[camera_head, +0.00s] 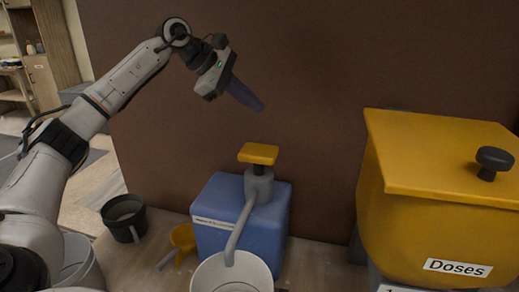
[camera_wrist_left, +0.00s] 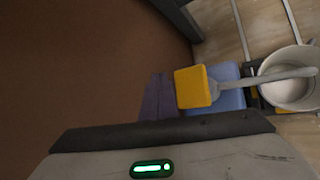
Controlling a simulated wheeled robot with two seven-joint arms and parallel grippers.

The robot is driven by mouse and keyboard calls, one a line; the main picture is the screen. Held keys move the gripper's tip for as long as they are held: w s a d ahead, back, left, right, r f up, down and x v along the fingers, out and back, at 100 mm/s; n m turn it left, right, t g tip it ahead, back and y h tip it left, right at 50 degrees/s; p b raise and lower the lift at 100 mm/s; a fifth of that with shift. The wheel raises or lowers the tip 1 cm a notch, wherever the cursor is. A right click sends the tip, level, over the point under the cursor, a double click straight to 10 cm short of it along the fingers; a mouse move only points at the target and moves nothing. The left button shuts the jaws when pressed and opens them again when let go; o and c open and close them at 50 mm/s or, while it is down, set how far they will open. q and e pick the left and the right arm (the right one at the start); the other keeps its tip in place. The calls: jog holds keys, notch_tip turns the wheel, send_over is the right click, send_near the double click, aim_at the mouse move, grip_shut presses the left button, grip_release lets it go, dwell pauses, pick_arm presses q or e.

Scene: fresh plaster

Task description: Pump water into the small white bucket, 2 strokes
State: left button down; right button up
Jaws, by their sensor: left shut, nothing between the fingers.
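The pump is a blue box (camera_head: 218,205) with a grey neck and spout (camera_head: 241,228) and a flat yellow press plate (camera_head: 258,154) on top. The plate stands raised above the neck. The small white bucket (camera_head: 232,275) stands in front of the box, under the spout's end; its lower part is cut off by the picture edge. My left gripper (camera_head: 259,106) is shut and empty, above the yellow plate and apart from it. In the left wrist view the shut fingers (camera_wrist_left: 157,97) appear beside the yellow plate (camera_wrist_left: 192,87), with the white bucket (camera_wrist_left: 288,90) at the right. My right gripper is not in view.
A large yellow bin (camera_head: 430,215) labelled "Doses", with a black knob, stands at the right. A yellow scoop (camera_head: 182,238) and a dark bucket (camera_head: 124,217) are left of the pump. A brown wall (camera_head: 330,60) rises behind. A pale bucket is partly hidden at lower left.

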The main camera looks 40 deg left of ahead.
pick_arm(q)
jog(key=f, duration=0.1)
jog(key=b, duration=0.5)
send_over(250, 151)
jog(key=w, duration=0.1)
jog(key=f, duration=0.7)
jog(key=shift+d+f, duration=0.2)
jog(key=shift+d, duration=0.05)
jog(key=shift+f, duration=0.2)
dwell(1.0)
jog(key=shift+f+b, duration=0.45)
jog(key=shift+f+b, duration=1.85)
jog(key=shift+f, duration=0.7)
dwell(1.6)
jog(key=shift+r, duration=0.1)
